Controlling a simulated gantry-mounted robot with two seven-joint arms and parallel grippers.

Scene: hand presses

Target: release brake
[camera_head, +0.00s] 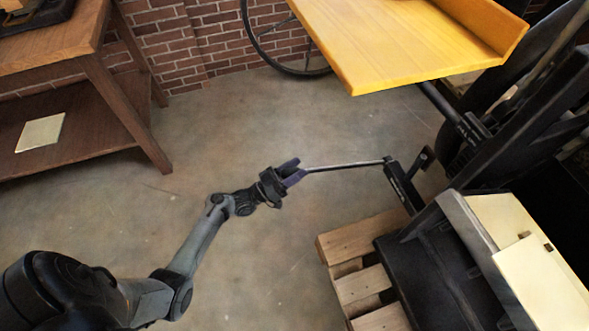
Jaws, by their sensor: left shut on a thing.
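A thin metal brake lever (345,165) runs nearly level from a dark bracket (402,187) on the black press (500,130) out to the left. My left gripper (291,174) is shut at the lever's outer left end, and its fingers hide that end. My left arm reaches up to it from the bottom left. My right gripper does not show.
An orange-yellow wooden board (410,45) juts out above the lever at the top right. A wooden pallet (345,247) lies under the press. A wooden table (105,80) stands at the left. A spoked wheel (258,45) leans by the brick wall (215,45). The floor between is clear.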

